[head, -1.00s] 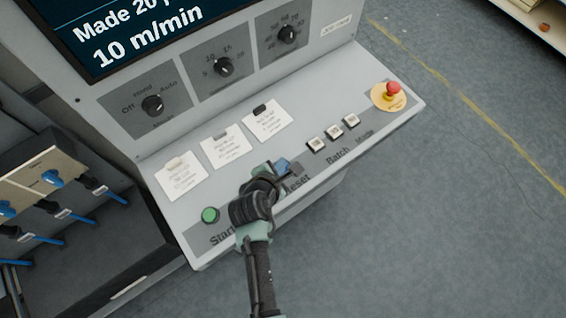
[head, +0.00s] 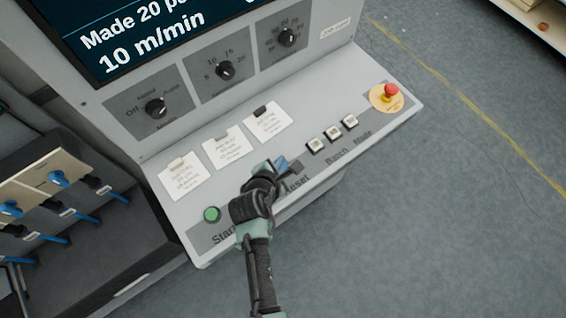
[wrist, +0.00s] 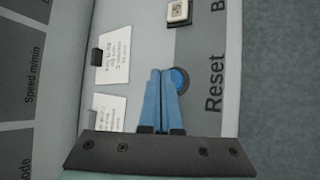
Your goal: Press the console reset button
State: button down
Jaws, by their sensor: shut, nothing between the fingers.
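The blue round reset button (wrist: 181,79) shows in the wrist view on a dark grey strip, beside the word "Reset". My gripper (wrist: 161,71) is shut and empty, its two blue fingers close together. In the wrist view the fingertips overlap the left side of the button, and the right finger hides part of it. I cannot tell whether they touch it. In the head view my gripper (head: 281,163) is over the sloping console panel (head: 205,205), near the partly covered "Reset" label. The button is hidden there behind my arm and gripper.
A green start button (head: 212,214) is left of my arm. Several small square buttons (head: 333,132) and a red emergency stop (head: 391,90) are to the right. Paper cards (head: 228,146) lie behind, below the dials (head: 225,70). A rack with blue-handled parts (head: 60,180) stands left.

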jog(key=shift+r+p, duration=2.55)
jog(key=shift+r, duration=0.05)
jog(key=shift+f, duration=0.1)
jog(key=w+r+m+t+y+b, duration=0.1)
jog(key=w+r+m+t+b, duration=0.4)
jog(key=r, duration=1.2)
jog(key=w+r+m+t, duration=0.4)
jog(key=w+r+m, duration=0.3)
jog(key=r, duration=0.9)
jog(key=s+r+m+t+b, duration=0.1)
jog(key=s+r+m+t, duration=0.15)
jog(key=r, duration=0.65)
jog(key=s+r+m+t+b, duration=0.1)
jog(key=s+r+m+t, duration=0.2)
jog(key=r, duration=0.6)
jog(key=s+r+m+t+y+b, duration=0.1)
jog(key=s+r+m+t, duration=0.3)
jog(key=s+r, duration=0.8)
jog(key=shift+s+d+r+m+y+b, duration=0.35)
jog(key=shift+r+m+b, duration=0.3)
jog(key=shift+m, duration=0.3)
